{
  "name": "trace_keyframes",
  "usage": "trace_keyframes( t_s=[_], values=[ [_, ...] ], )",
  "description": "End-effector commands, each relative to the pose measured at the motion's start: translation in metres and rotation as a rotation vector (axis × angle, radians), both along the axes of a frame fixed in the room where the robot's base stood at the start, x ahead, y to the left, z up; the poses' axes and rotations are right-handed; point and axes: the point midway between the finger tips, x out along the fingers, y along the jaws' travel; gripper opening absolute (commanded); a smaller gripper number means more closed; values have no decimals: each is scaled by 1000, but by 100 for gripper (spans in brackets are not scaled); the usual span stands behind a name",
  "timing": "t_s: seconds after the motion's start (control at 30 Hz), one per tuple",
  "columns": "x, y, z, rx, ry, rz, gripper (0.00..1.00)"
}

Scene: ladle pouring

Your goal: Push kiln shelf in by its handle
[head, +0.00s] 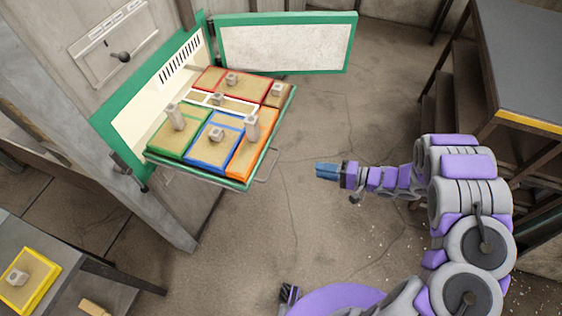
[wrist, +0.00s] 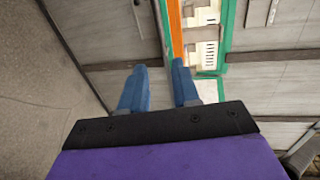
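The kiln shelf (head: 198,175) is out of the green-framed kiln opening (head: 122,128) at the left of the head view. It carries several colour-edged sections with small grey pieces on them. Its thin wire handle (head: 276,160) sticks out from the front edge, facing my arm. My gripper (head: 326,171), with blue fingers, is to the right of the handle, apart from it. In the wrist view the fingers of my gripper (wrist: 160,84) are spread with nothing between them. An orange-edged part of the shelf (wrist: 174,32) shows beyond them; I cannot make out the handle there.
The kiln door (head: 287,45), white with a green frame, stands open behind the shelf. A dark table or shelving (head: 530,60) is at the right. A table with a yellow-edged tray (head: 47,281) is at the lower left. The floor between shelf and gripper is clear.

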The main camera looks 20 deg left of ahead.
Motion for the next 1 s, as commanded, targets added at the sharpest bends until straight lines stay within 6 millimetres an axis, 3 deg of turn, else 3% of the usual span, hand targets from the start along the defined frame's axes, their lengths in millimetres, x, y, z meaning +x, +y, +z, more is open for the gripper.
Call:
trace_keyframes(
  t_s=[0.8,1.0],
  values=[
    [10,141,-30,-2,-2,1,31],
    [12,161,-34,-4,-4,1,31]
  ],
)
